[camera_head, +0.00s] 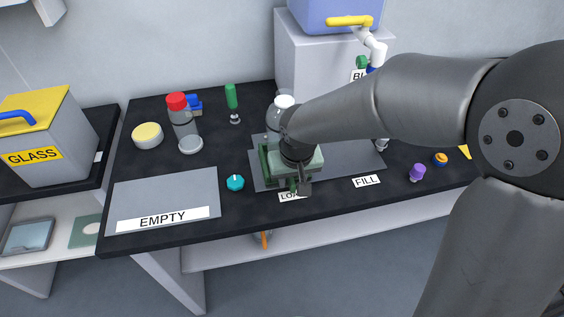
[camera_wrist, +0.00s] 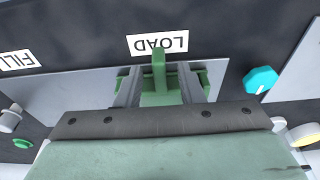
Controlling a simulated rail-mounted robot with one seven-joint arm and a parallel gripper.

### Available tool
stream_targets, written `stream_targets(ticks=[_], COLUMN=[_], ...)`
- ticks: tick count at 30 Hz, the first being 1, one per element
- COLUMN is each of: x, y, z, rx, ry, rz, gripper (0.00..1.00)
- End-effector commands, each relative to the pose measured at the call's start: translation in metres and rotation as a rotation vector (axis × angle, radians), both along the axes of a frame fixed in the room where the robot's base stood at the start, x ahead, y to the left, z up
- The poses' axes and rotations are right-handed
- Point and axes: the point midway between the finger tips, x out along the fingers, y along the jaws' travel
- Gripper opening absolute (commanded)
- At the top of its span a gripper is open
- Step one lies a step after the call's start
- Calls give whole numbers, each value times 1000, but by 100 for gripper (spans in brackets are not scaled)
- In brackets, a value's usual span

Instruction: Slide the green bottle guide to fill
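The green bottle guide (camera_head: 265,165) sits on the grey plate (camera_head: 345,163) at the LOAD label (camera_head: 288,197). A clear bottle with a white cap (camera_head: 283,112) stands at the guide, partly hidden by my arm. My gripper (camera_head: 302,186) is low over the guide's front. In the wrist view my gripper (camera_wrist: 159,84) is open, with one finger on each side of the guide's upright green tab (camera_wrist: 158,68). Gaps show between the tab and both fingers. The FILL label (camera_head: 367,181) lies to the right along the plate.
A teal knob (camera_head: 235,183) is just left of the plate. A purple knob (camera_head: 417,173) is at right.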

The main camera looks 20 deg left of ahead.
Motion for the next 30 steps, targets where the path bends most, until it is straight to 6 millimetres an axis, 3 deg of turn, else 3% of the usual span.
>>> stream_targets(ticks=[2, 6, 30], x=[0, 0, 11], y=[0, 0, -22], z=[1, 1, 1], rx=[0, 0, 0], ry=[0, 0, -1], rz=[0, 0, -2], gripper=[35, 0, 0])
